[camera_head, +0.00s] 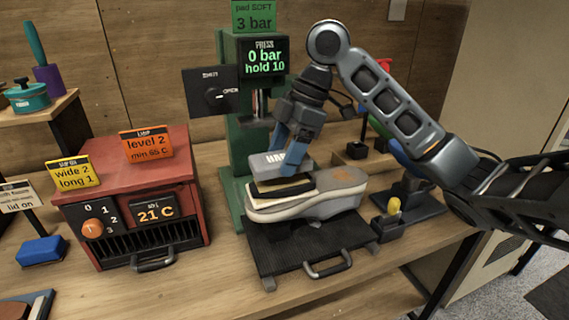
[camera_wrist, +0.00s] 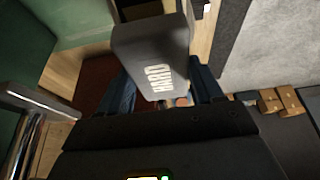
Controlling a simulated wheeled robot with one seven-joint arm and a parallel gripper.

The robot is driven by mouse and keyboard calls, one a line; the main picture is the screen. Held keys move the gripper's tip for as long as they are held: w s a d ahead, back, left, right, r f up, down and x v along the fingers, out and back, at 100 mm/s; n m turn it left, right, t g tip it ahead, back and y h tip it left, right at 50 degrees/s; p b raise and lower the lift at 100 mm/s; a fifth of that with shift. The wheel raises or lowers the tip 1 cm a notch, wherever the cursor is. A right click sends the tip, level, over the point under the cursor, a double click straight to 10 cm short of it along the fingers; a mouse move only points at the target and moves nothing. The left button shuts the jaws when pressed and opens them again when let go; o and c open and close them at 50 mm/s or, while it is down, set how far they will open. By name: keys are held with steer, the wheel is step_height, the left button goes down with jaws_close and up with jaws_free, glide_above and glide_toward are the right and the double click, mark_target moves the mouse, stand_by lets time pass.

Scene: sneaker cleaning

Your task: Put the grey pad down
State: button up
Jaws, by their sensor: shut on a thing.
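The grey pad (camera_head: 266,164), marked HARD, is between the fingers of my gripper (camera_head: 291,150) in the head view. In the wrist view the pad (camera_wrist: 152,60) sits between the two blue fingers of my gripper (camera_wrist: 165,92), which is shut on it. The pad is just above a dark and cream layered piece (camera_head: 284,187) that lies on the grey sneaker (camera_head: 312,199). I cannot tell whether the pad touches that piece. The sneaker rests on the black tray (camera_head: 285,257) of the green press (camera_head: 236,120).
A red heater box (camera_head: 135,187) showing 21 C stands left of the press. The press display (camera_head: 264,57) reads 0 bar, hold 10. A blue block (camera_head: 41,251) lies at the left. A holder with a yellow-tipped item (camera_head: 393,206) stands right of the tray. Bare tabletop shows front left.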

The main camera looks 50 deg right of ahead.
steer(key=shift+f, duration=1.4)
steer(key=shift+f, duration=0.1)
steer(key=o, duration=1.2)
steer(key=shift+o, duration=0.2)
steer(key=v, duration=1.2)
steer(key=shift+a+b, duration=0.1)
steer(key=shift+b, duration=0.2)
